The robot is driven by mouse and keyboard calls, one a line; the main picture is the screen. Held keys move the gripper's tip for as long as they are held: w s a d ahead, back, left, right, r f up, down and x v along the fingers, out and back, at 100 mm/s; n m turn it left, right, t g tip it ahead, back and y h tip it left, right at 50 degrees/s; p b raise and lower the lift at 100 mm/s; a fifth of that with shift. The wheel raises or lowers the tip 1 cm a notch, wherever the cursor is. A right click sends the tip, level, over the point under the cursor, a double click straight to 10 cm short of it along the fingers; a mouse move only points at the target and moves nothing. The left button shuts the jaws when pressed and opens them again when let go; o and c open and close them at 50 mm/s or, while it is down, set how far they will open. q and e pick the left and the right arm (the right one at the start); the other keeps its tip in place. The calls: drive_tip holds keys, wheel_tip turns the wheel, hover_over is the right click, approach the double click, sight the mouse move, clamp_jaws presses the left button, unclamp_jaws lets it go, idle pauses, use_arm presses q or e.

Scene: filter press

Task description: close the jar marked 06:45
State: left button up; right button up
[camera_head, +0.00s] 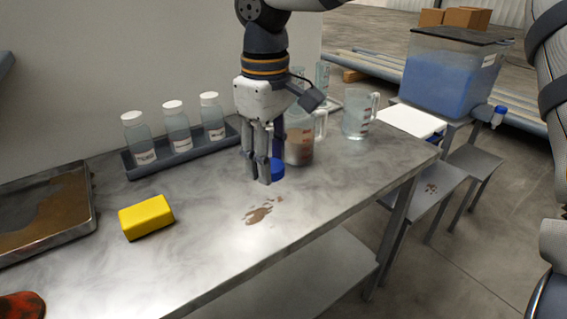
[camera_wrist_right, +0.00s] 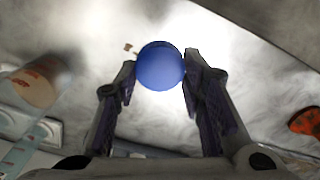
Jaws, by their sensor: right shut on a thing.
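My right gripper (camera_head: 261,177) points down, low over the metal table. It is shut on a round blue lid (camera_head: 278,170), which also shows between its fingertips in the right wrist view (camera_wrist_right: 160,66). I cannot tell whether the lid touches the table. Three clear jars with white caps stand upright in a dark tray (camera_head: 190,154): a left jar (camera_head: 138,138), a middle jar (camera_head: 177,128) and a right jar (camera_head: 212,118). Their labels are too small to read, so I cannot tell which is marked 06:45. My left gripper is not in view.
A jug with brown contents (camera_head: 300,142) stands right behind the gripper; a clear jug (camera_head: 357,115) is farther right. A yellow sponge (camera_head: 146,217), a brown-stained metal tray (camera_head: 45,215) and a red-brown object (camera_head: 22,306) lie left. A brown spill (camera_head: 258,212) marks the table front.

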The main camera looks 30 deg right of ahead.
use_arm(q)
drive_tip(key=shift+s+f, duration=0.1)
use_arm(e)
drive_tip(key=s+a, duration=0.1)
drive_tip(key=s+a+r, duration=0.2)
drive_tip(key=a, duration=0.1)
drive_tip(key=shift+s, duration=0.25)
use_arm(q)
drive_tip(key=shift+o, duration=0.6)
use_arm(e)
drive_tip(key=shift+f, duration=0.1)
